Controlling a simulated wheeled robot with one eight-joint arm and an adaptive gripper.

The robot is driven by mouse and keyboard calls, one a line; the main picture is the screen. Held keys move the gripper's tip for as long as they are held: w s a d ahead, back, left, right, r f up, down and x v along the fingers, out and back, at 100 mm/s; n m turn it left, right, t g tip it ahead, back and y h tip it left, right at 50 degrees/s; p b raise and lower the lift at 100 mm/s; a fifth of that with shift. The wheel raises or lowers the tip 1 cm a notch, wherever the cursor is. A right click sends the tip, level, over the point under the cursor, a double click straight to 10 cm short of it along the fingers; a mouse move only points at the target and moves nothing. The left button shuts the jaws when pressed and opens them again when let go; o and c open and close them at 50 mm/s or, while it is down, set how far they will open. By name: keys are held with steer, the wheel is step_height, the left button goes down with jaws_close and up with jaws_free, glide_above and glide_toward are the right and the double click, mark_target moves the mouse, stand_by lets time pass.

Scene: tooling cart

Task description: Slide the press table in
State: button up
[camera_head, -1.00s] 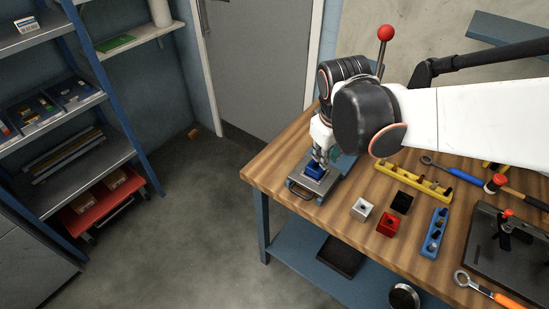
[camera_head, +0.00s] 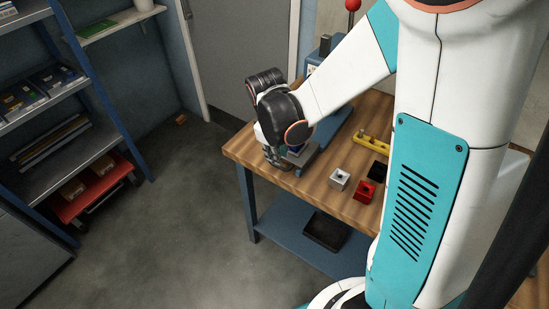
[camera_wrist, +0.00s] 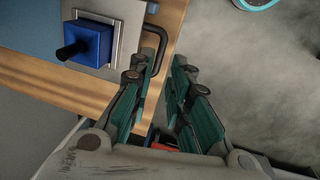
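The press table, a grey metal plate (camera_wrist: 97,17), shows in the wrist view with a blue block (camera_wrist: 91,43) on it. A black pin (camera_wrist: 72,50) sticks up from the block. A dark bar handle (camera_wrist: 161,42) is at the plate's edge. My gripper (camera_wrist: 166,62) is open, with its fingertips at the handle; the bar appears in the gap, close to the left finger. I cannot tell whether they touch. In the head view, the plate (camera_head: 306,157) is partly hidden by my wrist, and my gripper (camera_head: 277,163) is at its front end. The press (camera_head: 321,50) stands behind, with a red lever knob (camera_head: 352,4).
A white block (camera_head: 339,179), a red block (camera_head: 365,191), a black block (camera_head: 377,171) and a yellow holder (camera_head: 372,139) stand right of the plate on the wooden bench (camera_head: 240,146). Shelving (camera_head: 75,140) stands at the left. The floor in front is clear.

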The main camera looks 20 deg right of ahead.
mark_target(278, 167)
steer(key=f, duration=0.2)
steer(key=f+b, duration=0.1)
steer(key=f, duration=0.2)
steer(key=shift+w+d+f, duration=0.3)
steer(key=shift+d, duration=0.1)
steer(key=shift+c, duration=0.2)
jaws_close()
